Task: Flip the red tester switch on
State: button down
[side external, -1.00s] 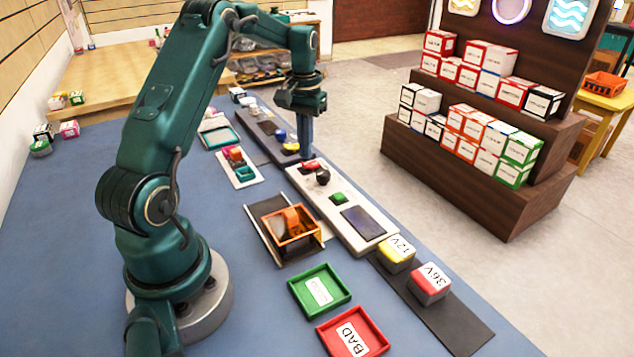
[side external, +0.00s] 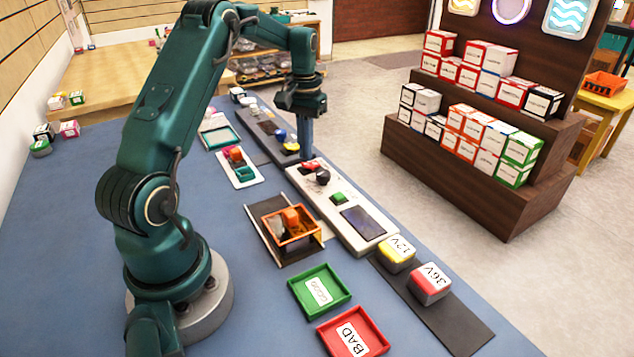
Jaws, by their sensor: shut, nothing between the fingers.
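The red switch (side external: 311,165) sits at the far end of the long white tester panel (side external: 331,205). A black knob (side external: 323,177) and a green button (side external: 339,197) are beside it, and a dark screen (side external: 363,220) is at the near end. My gripper (side external: 306,156) points straight down with its fingers shut and empty. Its tips are at the far edge of the red switch and overlap it in the picture. I cannot tell whether they touch it. The way the switch is tilted is too small to make out.
A second, grey panel (side external: 262,133) with blue and yellow parts lies behind the tester. An orange open box (side external: 291,228), a green tray (side external: 319,291) and a red BAD tray (side external: 353,333) are nearer. The 12V block (side external: 397,253) and 36V block (side external: 429,284) stand on a dark strip.

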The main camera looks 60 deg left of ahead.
aim_at(306, 164)
jog(key=shift+f, duration=0.85)
dwell(0.3)
jog(key=shift+r, duration=3.55)
